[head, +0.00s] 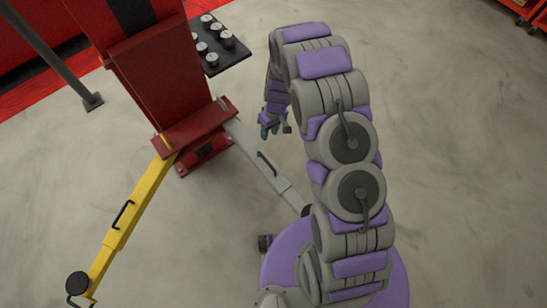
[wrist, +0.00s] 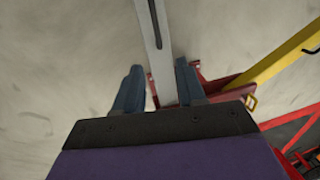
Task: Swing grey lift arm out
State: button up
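The grey lift arm (head: 262,162) runs from the base of the red lift column (head: 165,75) down and right toward my purple base, which hides its outer end. It has a black handle on top. In the wrist view the grey lift arm (wrist: 157,50) passes lengthwise between my two blue-grey fingers, its handle beyond the fingertips. In the head view my gripper (head: 271,128) hangs pointing down near the column end of the grey arm. I cannot tell its height above the arm.
A yellow lift arm (head: 136,205) with a black handle and round pad extends down and left from the column. A black tray (head: 222,48) with several metal pieces is beside the column. A dark post (head: 60,62) stands at left.

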aim_at(265, 159)
jog(key=f+b, duration=0.1)
jog(key=f, duration=0.4)
jog(key=s+a+f+b, duration=0.1)
jog(key=f, duration=0.5)
jog(key=f+b, duration=0.1)
jog(key=f, duration=0.4)
jog(key=shift+s+a+f, duration=0.15)
jog(key=shift+s+f, duration=0.15)
jog(key=shift+s, duration=0.1)
jog(key=shift+a+f, duration=0.5)
jog(key=shift+d, duration=0.3)
jog(key=c, duration=0.4)
jog(key=shift+a+r, duration=0.1)
grip_shut()
